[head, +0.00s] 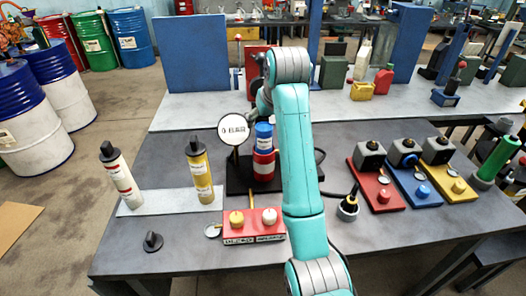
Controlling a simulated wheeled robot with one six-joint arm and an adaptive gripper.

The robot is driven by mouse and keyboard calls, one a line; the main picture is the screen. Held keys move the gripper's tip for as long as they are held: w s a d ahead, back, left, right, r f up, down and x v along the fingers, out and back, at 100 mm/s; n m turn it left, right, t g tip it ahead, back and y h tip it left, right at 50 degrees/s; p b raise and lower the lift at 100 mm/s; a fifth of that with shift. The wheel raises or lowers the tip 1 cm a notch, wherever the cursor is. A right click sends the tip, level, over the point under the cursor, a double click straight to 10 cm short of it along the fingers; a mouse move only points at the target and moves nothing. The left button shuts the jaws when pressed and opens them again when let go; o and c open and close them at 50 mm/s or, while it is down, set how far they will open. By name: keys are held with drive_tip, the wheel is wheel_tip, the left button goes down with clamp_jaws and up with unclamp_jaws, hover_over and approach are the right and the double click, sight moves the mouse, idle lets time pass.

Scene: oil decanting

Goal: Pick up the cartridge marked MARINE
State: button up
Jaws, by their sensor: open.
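Several upright cartridges stand on the grey workbench, and their labels are too small for me to read MARINE on any of them. A white cartridge with a black cap (120,180) stands at the left on a pale strip. A yellow cartridge with a black cap (201,176) stands to its right. A green cartridge (497,158) leans at the far right. My gripper (261,108) is open, partly hidden by my arm, above and behind the red cartridge and apart from the cartridges.
A round dial (237,129) stands beside the red cartridge. A red box with two knobs (254,226) sits in front. Red (377,188), blue (414,187) and yellow (450,182) units stand at the right. A black knob (153,241) lies front left. The front left bench is mostly clear.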

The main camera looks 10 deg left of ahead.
sight(265, 127)
drive_tip(key=shift+d+x, duration=0.2)
drive_tip(key=shift+x, duration=3.1)
drive_tip(key=shift+c, duration=0.2)
clamp_jaws()
